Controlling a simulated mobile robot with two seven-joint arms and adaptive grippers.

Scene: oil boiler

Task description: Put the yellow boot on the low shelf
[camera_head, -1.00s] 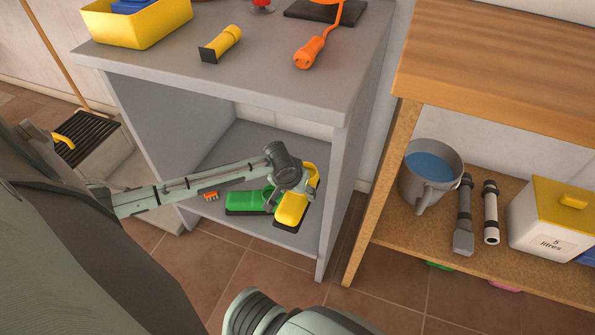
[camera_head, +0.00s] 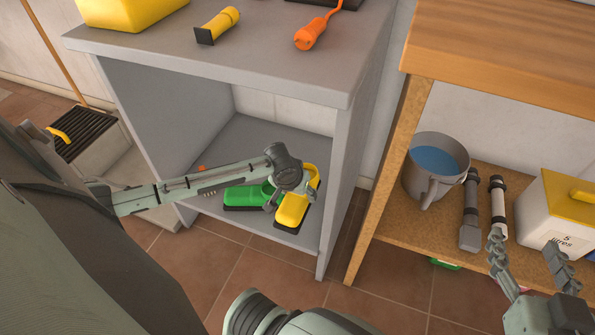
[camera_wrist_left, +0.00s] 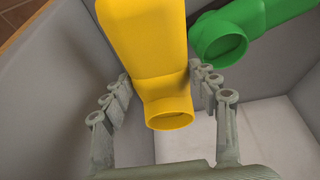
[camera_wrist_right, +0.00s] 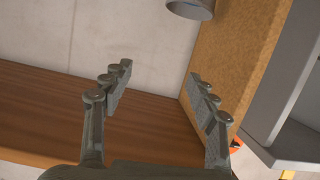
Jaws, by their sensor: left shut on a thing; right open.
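The yellow boot (camera_head: 294,209) lies on the low shelf (camera_head: 240,140) of the grey cabinet, near its front right side, with its dark sole toward the front. My left gripper (camera_head: 288,194) is at the boot. In the left wrist view the yellow boot (camera_wrist_left: 150,50) has its round opening between the fingers of my left gripper (camera_wrist_left: 160,88), which is shut on it. A green boot (camera_head: 248,196) lies just left of the yellow one. My right gripper (camera_head: 528,255) is open and empty in front of the wooden bench; it also shows in the right wrist view (camera_wrist_right: 160,85).
The cabinet top holds a yellow tub (camera_head: 130,10), a yellow torch (camera_head: 218,24) and an orange-handled tool (camera_head: 312,32).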

